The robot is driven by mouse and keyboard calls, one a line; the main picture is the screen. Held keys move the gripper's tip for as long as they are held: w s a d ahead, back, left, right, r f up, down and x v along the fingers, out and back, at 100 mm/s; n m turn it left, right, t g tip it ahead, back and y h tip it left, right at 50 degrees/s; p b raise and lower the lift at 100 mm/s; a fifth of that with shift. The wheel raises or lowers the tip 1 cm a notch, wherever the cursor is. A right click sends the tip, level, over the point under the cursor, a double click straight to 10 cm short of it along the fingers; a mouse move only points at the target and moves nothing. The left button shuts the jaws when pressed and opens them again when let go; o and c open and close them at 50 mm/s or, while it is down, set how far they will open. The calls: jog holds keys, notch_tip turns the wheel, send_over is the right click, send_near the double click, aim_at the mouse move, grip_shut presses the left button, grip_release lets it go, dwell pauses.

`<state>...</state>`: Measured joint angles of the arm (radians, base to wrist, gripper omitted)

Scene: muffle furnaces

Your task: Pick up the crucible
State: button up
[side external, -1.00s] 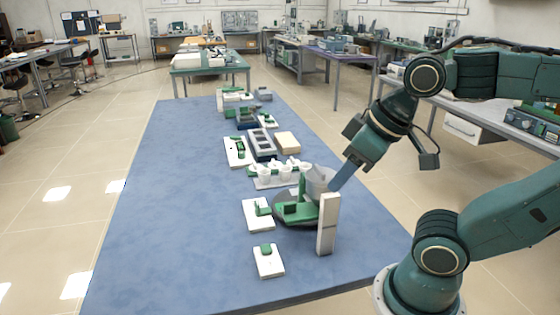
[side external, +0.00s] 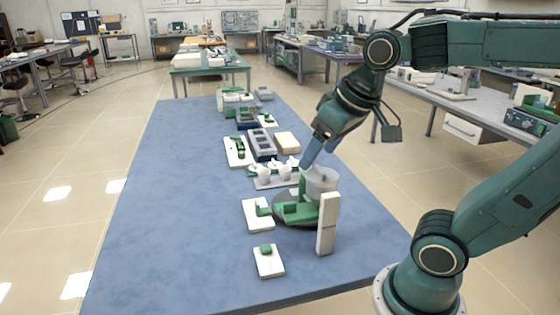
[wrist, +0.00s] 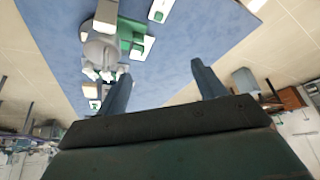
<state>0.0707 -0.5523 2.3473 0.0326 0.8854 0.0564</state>
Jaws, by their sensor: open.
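Several small white crucibles (side external: 264,172) stand in a row on a pale tray (side external: 277,183) near the middle of the blue table. Which of them is the task's crucible I cannot tell. My gripper (side external: 307,163) points down at the right end of this row, just behind the grey cylinder. Touching or apart is not clear from the side. In the wrist view my gripper (wrist: 161,72) is open, with bare table between its blue fingers. The white crucibles (wrist: 90,73) show there to the left, partly hidden behind the left finger.
A grey cylinder (side external: 321,181) stands on a dark round base with a green block (side external: 297,212), beside an upright white post (side external: 327,224). White plates with green parts (side external: 268,261) lie in front. Trays and boxes (side external: 287,142) stand behind. The table's left half is clear.

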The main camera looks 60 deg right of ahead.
jog(key=w+d+f+m+g+h, duration=0.25)
jog(key=w+d+m, duration=0.35)
jog(key=w+d, duration=1.1)
jog(key=w+d+f+m, duration=0.3)
jog(key=w+d+f, duration=0.1)
jog(key=d+f, duration=0.4)
jog(key=w+d+f+m+g, duration=0.1)
jog(key=w+d+f+m, duration=0.1)
jog(key=w+d+f, duration=0.3)
jog(key=d+f, duration=0.3)
jog(key=shift+m, duration=0.4)
jog(key=shift+w+d+g, duration=0.1)
jog(key=shift+g, duration=0.15)
send_over(285, 177)
notch_tip(285, 177, down, 8)
jog(key=shift+d+f, duration=0.1)
jog(key=shift+d, duration=0.05)
